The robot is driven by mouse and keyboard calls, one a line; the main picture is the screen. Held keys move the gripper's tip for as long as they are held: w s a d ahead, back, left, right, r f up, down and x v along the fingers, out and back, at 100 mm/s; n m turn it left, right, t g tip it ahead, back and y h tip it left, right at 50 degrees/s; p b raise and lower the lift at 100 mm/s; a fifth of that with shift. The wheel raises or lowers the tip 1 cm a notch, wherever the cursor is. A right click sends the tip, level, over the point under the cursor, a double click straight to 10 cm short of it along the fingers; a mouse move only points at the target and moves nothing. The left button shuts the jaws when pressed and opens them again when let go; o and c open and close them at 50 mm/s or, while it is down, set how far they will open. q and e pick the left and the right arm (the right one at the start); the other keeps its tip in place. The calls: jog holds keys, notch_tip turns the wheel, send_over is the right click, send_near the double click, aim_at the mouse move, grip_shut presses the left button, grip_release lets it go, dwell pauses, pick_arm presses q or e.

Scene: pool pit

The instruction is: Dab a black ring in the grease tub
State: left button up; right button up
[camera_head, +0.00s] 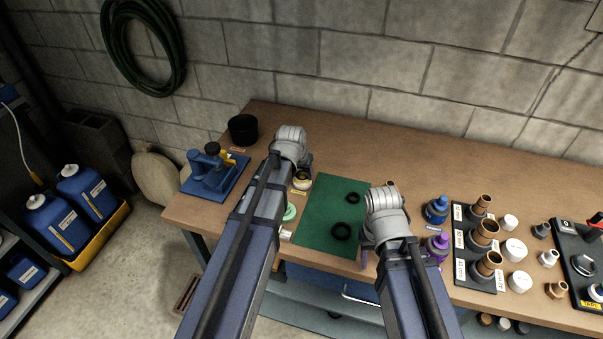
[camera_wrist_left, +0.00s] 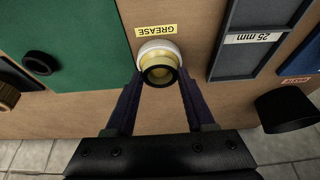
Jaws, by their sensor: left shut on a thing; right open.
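My left gripper (camera_wrist_left: 160,90) is shut on a black ring (camera_wrist_left: 159,83). The ring shows in the left wrist view between the fingertips, directly over the round grease tub (camera_wrist_left: 150,46) with its white rim and yellow inside. I cannot tell whether ring and grease touch. In the head view the tub (camera_head: 302,184) shows beside my left gripper (camera_head: 305,168), whose fingers are mostly hidden by its wrist. My right gripper (camera_head: 372,250) is open at the mat's right edge, partly hidden.
A blue press-like tool (camera_head: 208,183) and a black cup (camera_head: 243,130) stand at the bench's left. A grey 25 mm tray (camera_wrist_left: 240,65) lies by the tub. The bench's back strip is clear.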

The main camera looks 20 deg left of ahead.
pick_arm(q)
jog(key=shift+r, duration=0.1)
pick_arm(e)
jog(key=shift+r, duration=0.1)
dwell(0.4)
pick_arm(q)
notch_tip(320, 180, up, 7)
jog(key=p, duration=0.7)
pick_arm(e)
notch_tip(320, 180, up, 7)
